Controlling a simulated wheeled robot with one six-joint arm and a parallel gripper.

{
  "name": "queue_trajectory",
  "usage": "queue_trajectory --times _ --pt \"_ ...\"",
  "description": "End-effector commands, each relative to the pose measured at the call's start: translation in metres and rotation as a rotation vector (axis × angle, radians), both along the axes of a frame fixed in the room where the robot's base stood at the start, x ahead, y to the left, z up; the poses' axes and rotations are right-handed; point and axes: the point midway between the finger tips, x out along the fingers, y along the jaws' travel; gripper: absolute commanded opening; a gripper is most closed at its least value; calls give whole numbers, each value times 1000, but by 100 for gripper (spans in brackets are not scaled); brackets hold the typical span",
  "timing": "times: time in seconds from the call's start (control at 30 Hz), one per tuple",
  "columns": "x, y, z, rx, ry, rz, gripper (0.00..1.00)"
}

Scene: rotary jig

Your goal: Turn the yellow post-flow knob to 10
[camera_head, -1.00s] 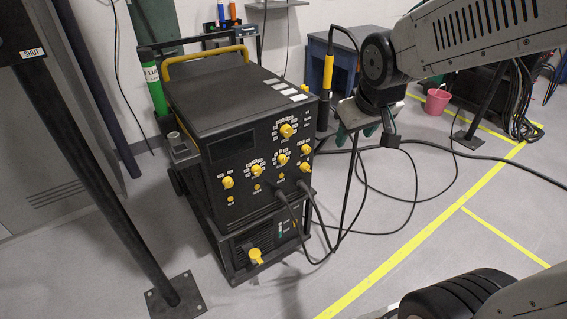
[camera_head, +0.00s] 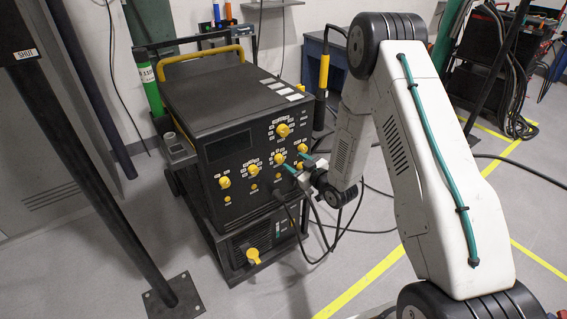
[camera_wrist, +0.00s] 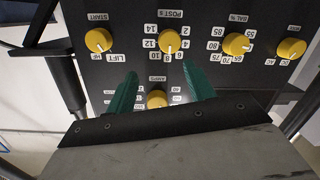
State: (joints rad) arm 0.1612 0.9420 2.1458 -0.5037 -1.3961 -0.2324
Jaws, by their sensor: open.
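The yellow post-flow knob (camera_wrist: 170,41) shows in the wrist view on the black panel, under an upside-down "POST s" label and ringed by numbers including 10. Its pointer appears to face near the 8, though it is small. In the head view the knob (camera_head: 280,158) is on the front of the machine (camera_head: 230,110). My gripper (camera_wrist: 159,72) is open, its two teal fingers apart and empty, with tips just short of the knob in the picture. In the head view my gripper (camera_head: 296,162) is close to the panel; contact cannot be told.
Other yellow knobs sit close by: start (camera_wrist: 98,40), balance (camera_wrist: 236,44), AC/DC (camera_wrist: 291,48) and amps (camera_wrist: 157,99). Black cables hang from the lower front. A dark post (camera_head: 90,180) stands left of the machine.

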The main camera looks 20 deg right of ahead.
Motion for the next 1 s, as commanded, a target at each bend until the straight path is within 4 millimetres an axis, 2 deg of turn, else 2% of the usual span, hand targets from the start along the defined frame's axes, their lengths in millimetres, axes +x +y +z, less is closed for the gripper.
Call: queue_trajectory --times 0.03,0.1,0.3,0.37,0.7,0.83,1.0 --pt "-6 1 -14 21 -23 8 53" --pt "-12 3 -23 46 -59 18 53" --pt "-15 6 -32 75 -109 29 53" --pt "-10 8 -32 77 -111 31 53" --pt "39 27 -32 76 -110 31 53" --pt "50 31 -32 76 -108 29 53" --pt "54 33 -32 77 -107 29 53"
